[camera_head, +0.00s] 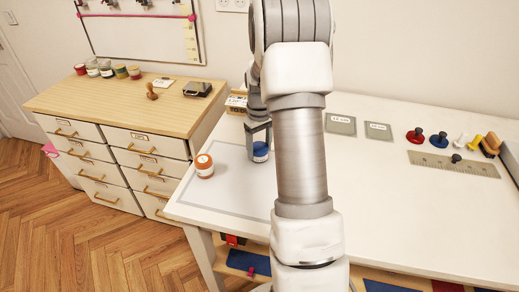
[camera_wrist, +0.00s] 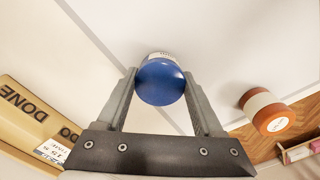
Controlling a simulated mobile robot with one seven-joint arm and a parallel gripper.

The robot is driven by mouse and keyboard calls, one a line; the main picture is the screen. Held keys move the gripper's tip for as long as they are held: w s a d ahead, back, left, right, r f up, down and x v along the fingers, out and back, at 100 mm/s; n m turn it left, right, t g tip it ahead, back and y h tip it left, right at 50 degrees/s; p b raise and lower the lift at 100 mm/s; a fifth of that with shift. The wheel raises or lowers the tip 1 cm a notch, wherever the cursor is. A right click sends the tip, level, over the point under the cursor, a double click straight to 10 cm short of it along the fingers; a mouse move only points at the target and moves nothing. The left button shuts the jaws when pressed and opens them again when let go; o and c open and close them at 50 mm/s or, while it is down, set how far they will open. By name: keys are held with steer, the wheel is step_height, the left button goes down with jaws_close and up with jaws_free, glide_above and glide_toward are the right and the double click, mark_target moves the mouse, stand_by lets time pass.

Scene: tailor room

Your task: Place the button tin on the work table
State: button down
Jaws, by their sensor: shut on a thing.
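A small round tin with a blue lid (camera_head: 261,153) is between the fingers of my gripper (camera_head: 258,138), at the left part of the white work table (camera_head: 400,220). In the wrist view the blue lid (camera_wrist: 161,84) sits between both fingertips, and my gripper (camera_wrist: 161,78) is shut on it. The tin looks upright at the table surface; I cannot tell whether its bottom touches. A similar round tin with an orange lid (camera_head: 204,165) stands apart to its left on the table. No label readable here says which one is the button tin.
A pale outlined area (camera_head: 225,190) marks the table's left end. A box marked DONE (camera_wrist: 30,115) is close to my gripper. A ruler (camera_head: 455,165), stamps and cards lie farther right. A wooden-topped drawer cabinet (camera_head: 120,105) stands left. The table's front middle is clear.

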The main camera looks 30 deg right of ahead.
steer(key=shift+f, duration=0.35)
jaws_free()
